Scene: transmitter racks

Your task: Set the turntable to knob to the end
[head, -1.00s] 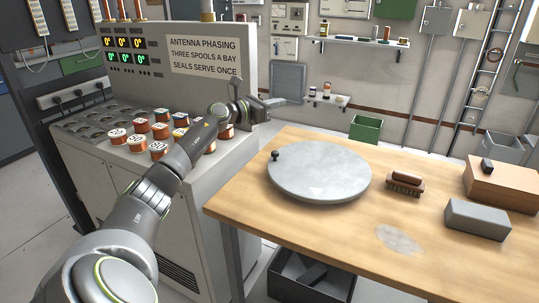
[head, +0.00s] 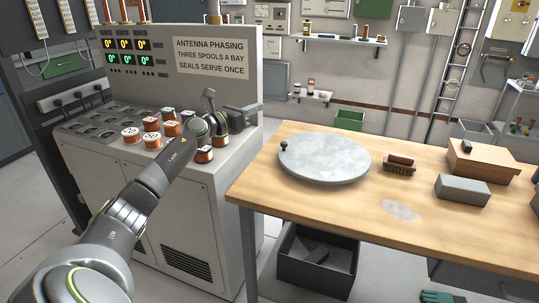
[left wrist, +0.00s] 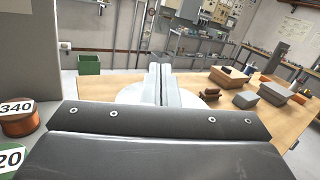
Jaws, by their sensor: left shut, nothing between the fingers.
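The turntable (head: 325,160) is a round grey disc lying flat on the wooden table. Its small black knob (head: 284,145) stands at the disc's left rim in the head view. The disc also shows in the left wrist view (left wrist: 130,96), partly covered by my gripper. My left gripper (head: 256,107) is shut and empty, above the edge of the grey console, to the left of the turntable and apart from it. In the left wrist view its fingers (left wrist: 160,72) lie together and hide the middle of the disc. My right gripper is not in view.
The console (head: 195,175) holds several numbered copper spools and stands left of the table (head: 400,230). Right of the turntable lie a brush (head: 399,164), a grey block (head: 463,189) and a brown box (head: 483,160). A dark bin (head: 318,262) stands under the table.

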